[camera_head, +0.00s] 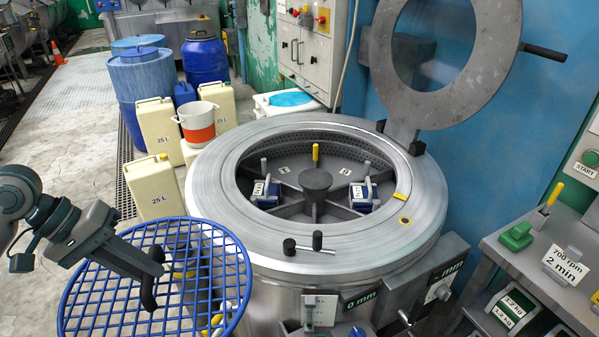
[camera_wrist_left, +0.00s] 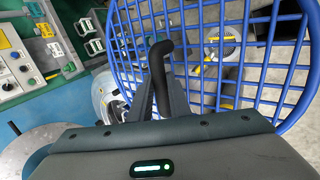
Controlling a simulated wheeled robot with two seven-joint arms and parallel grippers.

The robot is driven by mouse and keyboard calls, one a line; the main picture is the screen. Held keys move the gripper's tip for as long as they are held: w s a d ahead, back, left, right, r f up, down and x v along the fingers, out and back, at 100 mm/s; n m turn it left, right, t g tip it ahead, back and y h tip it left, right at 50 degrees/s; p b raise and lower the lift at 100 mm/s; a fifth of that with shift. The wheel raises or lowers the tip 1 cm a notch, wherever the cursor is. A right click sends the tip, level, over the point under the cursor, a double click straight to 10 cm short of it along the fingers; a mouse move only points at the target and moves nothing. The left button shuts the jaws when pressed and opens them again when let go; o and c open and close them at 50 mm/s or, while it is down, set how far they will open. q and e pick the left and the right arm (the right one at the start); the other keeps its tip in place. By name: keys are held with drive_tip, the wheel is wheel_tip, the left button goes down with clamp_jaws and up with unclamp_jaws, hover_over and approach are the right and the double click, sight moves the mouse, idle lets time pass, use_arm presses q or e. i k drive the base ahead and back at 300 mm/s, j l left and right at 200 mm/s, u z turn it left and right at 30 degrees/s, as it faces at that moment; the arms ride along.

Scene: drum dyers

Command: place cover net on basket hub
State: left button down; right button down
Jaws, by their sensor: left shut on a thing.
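The cover net (camera_head: 205,262) is a round blue grid with a dark handle. My left gripper (camera_head: 150,285) is shut on the net's handle and holds it left of the drum machine, overlapping its front left side in the head view. In the left wrist view the net (camera_wrist_left: 235,50) fills the upper right, and the gripper (camera_wrist_left: 160,85) closes on its dark bent handle. The basket hub (camera_head: 316,181) is a dark round knob at the middle of the open drum, where dark spokes meet. Two blue-and-white labelled blocks sit between the spokes. My right gripper is not seen.
The drum's lid (camera_head: 420,95) stands raised at the back right. A short dark handle (camera_head: 303,243) sticks up on the front rim (camera_head: 240,210). Cream canisters (camera_head: 152,187) and blue barrels (camera_head: 145,85) stand at left. A control shelf (camera_head: 530,275) stands at right.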

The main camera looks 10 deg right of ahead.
sight(316, 178)
drive_tip(key=i+l+z, duration=0.6)
drive_tip(key=i+l, duration=0.15)
drive_tip(key=i, duration=0.3)
